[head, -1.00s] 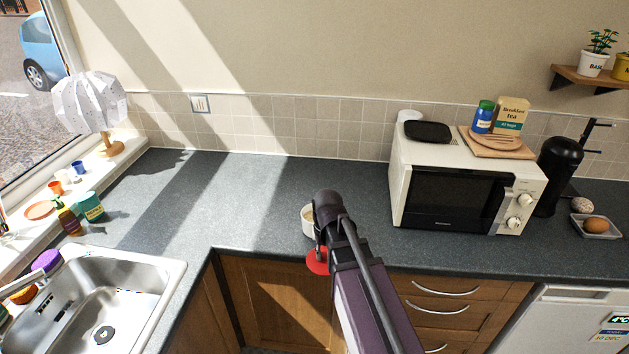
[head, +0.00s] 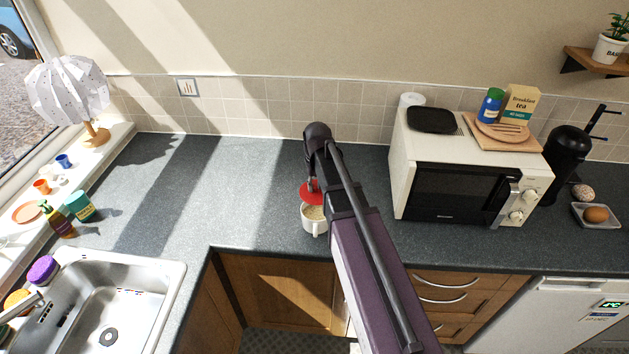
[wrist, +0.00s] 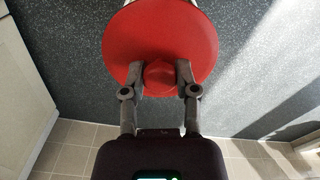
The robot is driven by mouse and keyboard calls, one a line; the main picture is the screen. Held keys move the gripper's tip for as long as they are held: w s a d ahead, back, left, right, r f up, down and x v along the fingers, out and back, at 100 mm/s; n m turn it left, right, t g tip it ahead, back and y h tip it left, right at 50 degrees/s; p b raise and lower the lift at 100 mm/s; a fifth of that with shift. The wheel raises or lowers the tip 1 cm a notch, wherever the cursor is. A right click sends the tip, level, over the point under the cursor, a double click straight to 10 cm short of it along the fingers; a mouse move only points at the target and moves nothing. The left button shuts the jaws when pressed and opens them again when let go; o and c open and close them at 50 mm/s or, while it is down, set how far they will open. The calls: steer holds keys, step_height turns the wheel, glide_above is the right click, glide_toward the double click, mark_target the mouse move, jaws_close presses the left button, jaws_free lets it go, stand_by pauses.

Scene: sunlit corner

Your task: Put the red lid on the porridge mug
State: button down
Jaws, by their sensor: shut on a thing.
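The red lid (head: 309,191) is a round disc with a central knob. My gripper (wrist: 161,78) is shut on the lid's knob, and the lid fills the top middle of the wrist view (wrist: 127,38). The porridge mug (head: 311,222) is white, with pale porridge showing inside and its handle toward the front. It stands upright near the counter's front edge. In the head view the lid appears above the mug's far side, and the porridge stays partly in view. In the wrist view the lid hides nearly all of the mug.
The white microwave (head: 452,185) stands to the right of the mug, with a black dish and a board on top. The sink (head: 120,300) lies at the front left. The dark counter (head: 235,175) left of the mug is clear and partly sunlit.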

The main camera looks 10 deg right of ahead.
steer(key=shift+f, duration=0.15)
steer(key=shift+f+b, duration=3.05)
steer(key=shift+b, duration=0.15)
steer(key=shift+s+a+f, duration=0.1)
steer(key=shift+f, duration=0.1)
stand_by(0.7)
steer(key=shift+c, duration=1.5)
jaws_free()
steer(key=o, duration=0.3)
steer(key=shift+r, duration=0.2)
